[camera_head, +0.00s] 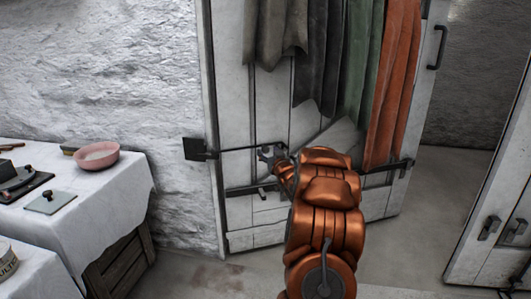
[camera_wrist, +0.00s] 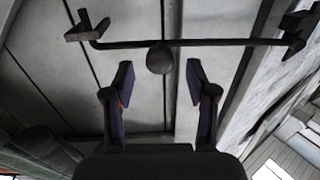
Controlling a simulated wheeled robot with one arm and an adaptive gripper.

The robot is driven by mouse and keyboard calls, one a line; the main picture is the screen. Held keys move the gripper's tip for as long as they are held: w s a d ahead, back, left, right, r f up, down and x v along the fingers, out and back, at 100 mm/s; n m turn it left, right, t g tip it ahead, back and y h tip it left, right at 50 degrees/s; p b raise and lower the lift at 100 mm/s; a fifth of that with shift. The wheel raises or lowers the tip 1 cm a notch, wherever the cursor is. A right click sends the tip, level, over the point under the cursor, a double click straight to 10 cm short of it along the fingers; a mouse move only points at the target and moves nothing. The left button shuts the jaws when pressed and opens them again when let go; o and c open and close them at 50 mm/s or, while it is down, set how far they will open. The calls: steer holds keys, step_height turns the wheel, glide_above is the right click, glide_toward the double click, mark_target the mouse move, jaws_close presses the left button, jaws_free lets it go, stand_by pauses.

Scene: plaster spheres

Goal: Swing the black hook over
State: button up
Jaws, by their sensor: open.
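The black hook (camera_head: 240,149) is a thin dark rod lying level across the white door (camera_head: 240,110), running from a black bracket (camera_head: 197,149) on the frame toward my gripper. In the wrist view the hook (camera_wrist: 225,42) spans the boards from a dark mount at the right to a catch (camera_wrist: 90,27) at the left. A round dark knob (camera_wrist: 160,60) shows at the rod, just beyond and between my fingertips. My gripper (camera_wrist: 157,78) is open, one finger each side of the knob, with nothing held. In the head view my gripper (camera_head: 273,159) partly hides the rod's right end.
Dark, green and rust cloths (camera_head: 395,75) hang on the door above and right of my arm. A cloth-covered table (camera_head: 125,190) with a pink bowl (camera_head: 96,155) stands at the left. A white cabinet (camera_head: 495,210) stands at the right, with bare floor between.

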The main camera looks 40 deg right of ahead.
mark_target(266, 150)
steer(key=shift+b+x, duration=0.45)
steer(key=shift+x, duration=1.4)
steer(key=shift+c, duration=0.3)
jaws_close()
